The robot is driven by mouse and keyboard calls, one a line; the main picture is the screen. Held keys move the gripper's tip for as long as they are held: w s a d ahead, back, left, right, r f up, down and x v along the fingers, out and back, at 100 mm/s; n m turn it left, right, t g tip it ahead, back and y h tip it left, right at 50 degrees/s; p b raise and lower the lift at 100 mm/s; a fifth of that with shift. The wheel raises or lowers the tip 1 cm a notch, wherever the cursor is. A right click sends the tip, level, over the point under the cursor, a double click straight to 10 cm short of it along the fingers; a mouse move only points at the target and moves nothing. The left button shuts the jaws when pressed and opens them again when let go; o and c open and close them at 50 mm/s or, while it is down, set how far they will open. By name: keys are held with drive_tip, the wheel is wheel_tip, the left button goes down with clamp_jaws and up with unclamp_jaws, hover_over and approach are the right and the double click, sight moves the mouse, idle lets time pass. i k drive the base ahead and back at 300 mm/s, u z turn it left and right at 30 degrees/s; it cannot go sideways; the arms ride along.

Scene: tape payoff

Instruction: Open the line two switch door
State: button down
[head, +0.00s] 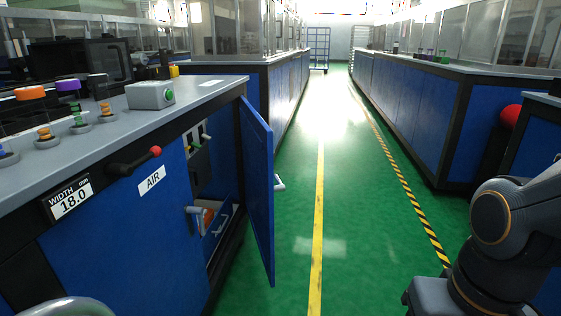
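A blue cabinet door (257,185) stands swung open from the blue machine counter on the left, out toward the aisle. A pale handle (279,184) sits on its right-hand face. Behind it an open compartment shows small switches or buttons (196,140) on a dark panel. Lower in the opening are a grey and orange handle-like part (204,216) and a blue drawer-like panel. No label naming line two is readable on the door. My arm shows at the lower right, but my gripper is outside the picture.
The counter (200,90) carries a grey box with a green button (150,95) and several coloured knobs. A red-tipped lever (135,162) and an AIR label (152,180) are on its front. The green aisle (335,190) is clear. Another counter (420,110) lines the right.

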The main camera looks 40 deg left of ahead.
sight(257, 139)
drive_tip(key=k, duration=0.25)
drive_tip(key=u, duration=1.35)
drive_tip(key=i, duration=1.4)
drive_tip(key=z, duration=0.9)
